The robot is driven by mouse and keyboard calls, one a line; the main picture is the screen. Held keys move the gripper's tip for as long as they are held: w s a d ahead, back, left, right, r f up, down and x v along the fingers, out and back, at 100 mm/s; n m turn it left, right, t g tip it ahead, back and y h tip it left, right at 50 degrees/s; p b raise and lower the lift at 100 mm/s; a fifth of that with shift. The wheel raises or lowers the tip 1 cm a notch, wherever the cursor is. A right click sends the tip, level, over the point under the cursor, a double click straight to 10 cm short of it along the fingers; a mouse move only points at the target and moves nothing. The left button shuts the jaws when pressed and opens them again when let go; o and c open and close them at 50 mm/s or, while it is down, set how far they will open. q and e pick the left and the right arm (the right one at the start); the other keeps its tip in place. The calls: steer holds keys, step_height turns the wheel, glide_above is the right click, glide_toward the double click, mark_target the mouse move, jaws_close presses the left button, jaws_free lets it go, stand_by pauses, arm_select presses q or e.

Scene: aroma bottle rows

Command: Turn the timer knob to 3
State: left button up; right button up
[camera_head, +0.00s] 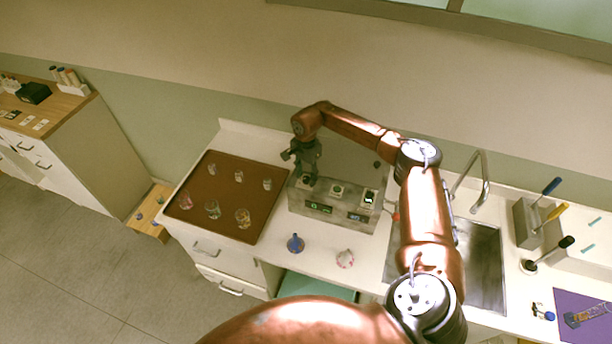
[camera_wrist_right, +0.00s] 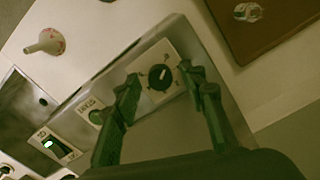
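In the right wrist view a black round knob (camera_wrist_right: 160,78) with a white pointer sits on a pale plate (camera_wrist_right: 148,66) with small marks that I cannot read. My right gripper (camera_head: 302,172) is over the box's left end. Its fingers, also in the wrist view (camera_wrist_right: 165,82), are apart, one on each side of the knob; contact is not clear. My left gripper is not in view.
A brown tray (camera_head: 225,226) with several glass jars lies left of the box. A blue bottle (camera_head: 295,243) and a white-and-red item (camera_head: 345,258) stand in front. A sink (camera_head: 481,262) and tool holder (camera_head: 526,222) are to the right.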

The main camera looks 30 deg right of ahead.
jaws_close()
stand_by(0.5)
